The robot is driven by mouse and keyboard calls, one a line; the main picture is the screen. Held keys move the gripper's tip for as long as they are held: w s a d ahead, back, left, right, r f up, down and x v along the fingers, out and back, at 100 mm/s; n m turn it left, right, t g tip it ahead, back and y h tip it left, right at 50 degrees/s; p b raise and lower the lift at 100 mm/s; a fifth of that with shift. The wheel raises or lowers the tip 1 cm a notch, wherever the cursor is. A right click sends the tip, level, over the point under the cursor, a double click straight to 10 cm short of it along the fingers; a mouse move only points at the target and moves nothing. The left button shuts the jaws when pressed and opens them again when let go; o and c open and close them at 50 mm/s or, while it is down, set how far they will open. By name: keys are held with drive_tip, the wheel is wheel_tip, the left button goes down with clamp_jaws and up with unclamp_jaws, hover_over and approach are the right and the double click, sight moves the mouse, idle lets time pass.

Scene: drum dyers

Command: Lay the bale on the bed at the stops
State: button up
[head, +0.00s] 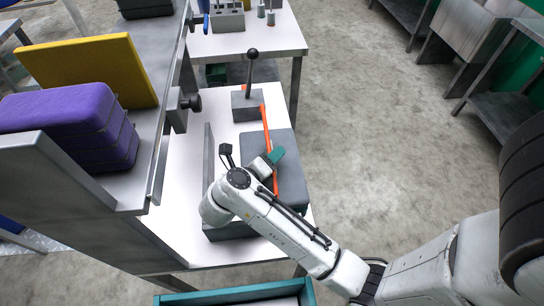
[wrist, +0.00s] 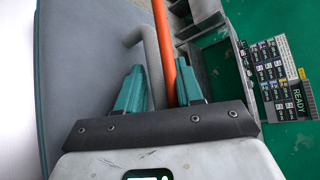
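A purple ribbed block (head: 70,125), which looks like a bale, stands on the metal shelf at the left. A flat grey slab (head: 288,180) with rounded corners lies on the white table; I cannot tell whether it is the bed or something on it. My gripper (head: 268,162) is over this slab, beside an orange bar (head: 266,125). In the wrist view, my gripper's teal fingers (wrist: 160,90) are apart. A bent grey rod (wrist: 152,55) and the orange bar (wrist: 163,45) show between or beyond them; contact cannot be told. The stops are not clearly identifiable.
A grey box with a black-knobbed lever (head: 251,75) stands behind the slab. A yellow board (head: 90,70) leans behind the purple block. A teal-edged tray (head: 240,295) is at the front. A panel reading READY (wrist: 292,95) is at right.

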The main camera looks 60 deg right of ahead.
drive_tip(key=shift+o, duration=0.8)
drive_tip(key=shift+r, duration=0.1)
drive_tip(key=b+v, duration=0.1)
drive_tip(key=v, duration=1)
drive_tip(key=shift+w, duration=0.1)
drive_tip(key=shift+a+r, duration=0.15)
drive_tip(key=shift+a, duration=0.35)
